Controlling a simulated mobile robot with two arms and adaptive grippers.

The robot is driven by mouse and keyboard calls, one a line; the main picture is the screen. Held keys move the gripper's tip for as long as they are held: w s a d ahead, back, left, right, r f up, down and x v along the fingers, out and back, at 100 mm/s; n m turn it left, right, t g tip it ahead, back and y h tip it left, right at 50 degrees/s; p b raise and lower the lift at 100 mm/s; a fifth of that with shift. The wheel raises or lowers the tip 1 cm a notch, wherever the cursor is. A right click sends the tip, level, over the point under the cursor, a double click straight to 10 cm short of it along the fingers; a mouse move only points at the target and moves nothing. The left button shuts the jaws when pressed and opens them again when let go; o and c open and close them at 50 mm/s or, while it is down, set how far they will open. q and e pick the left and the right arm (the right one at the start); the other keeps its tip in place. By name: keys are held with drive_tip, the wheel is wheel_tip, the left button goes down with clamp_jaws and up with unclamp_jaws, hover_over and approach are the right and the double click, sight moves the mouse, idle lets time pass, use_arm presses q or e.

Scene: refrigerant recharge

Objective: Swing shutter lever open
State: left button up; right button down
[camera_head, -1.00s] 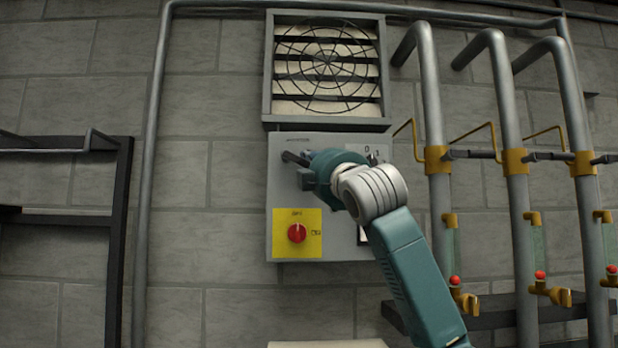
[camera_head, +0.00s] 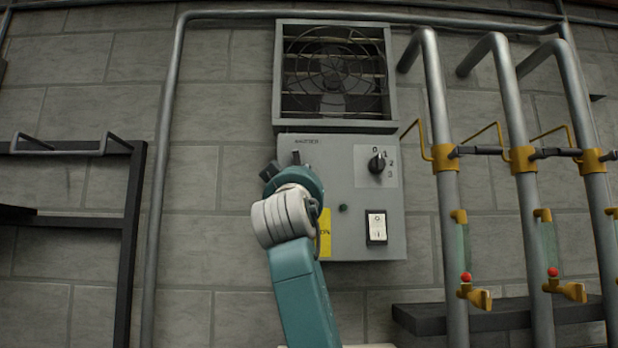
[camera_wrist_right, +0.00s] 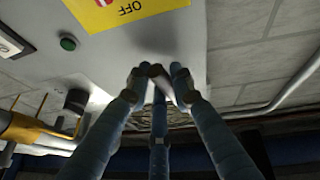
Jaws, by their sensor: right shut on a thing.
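The shutter (camera_head: 333,70) is in the metal frame at the top of the head view. Its slats are tilted open, with dark gaps and a fan behind the round wire guard. The shutter lever sits at the upper left of the grey control panel (camera_head: 335,160), mostly hidden by my right gripper (camera_head: 284,163). In the right wrist view my right gripper (camera_wrist_right: 158,72) has its fingers closed together at the panel, shut on the lever, of which little can be made out. My left gripper is not in view.
The panel also carries a black rotary knob (camera_head: 377,163), a white rocker switch (camera_head: 376,227), a green button (camera_head: 343,208) and a yellow plate (camera_head: 324,234), partly covered by my arm. Grey pipes (camera_head: 442,200) with yellow valves stand right. A dark rack (camera_head: 135,220) stands left.

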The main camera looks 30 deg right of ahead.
drive_tip(key=shift+w+a+f+m+g+h+p, duration=0.15)
drive_tip(key=shift+m+g+h, duration=0.1)
drive_tip(key=shift+m, duration=0.25)
drive_tip(key=shift+w+a+m+g+h+p, duration=0.1)
drive_tip(key=shift+a+m+g+h, duration=0.15)
drive_tip(key=shift+m, duration=0.25)
drive_tip(key=shift+w+a+f+m+g+h+p, duration=0.15)
drive_tip(key=shift+m+g, duration=0.15)
drive_tip(key=shift+m, duration=0.2)
drive_tip(key=c, duration=1.5)
unclamp_jaws()
drive_tip(key=shift+r, duration=0.1)
drive_tip(key=shift+s+a, duration=0.1)
drive_tip(key=v, duration=1.1)
drive_tip(key=shift+s+a+f, duration=0.25)
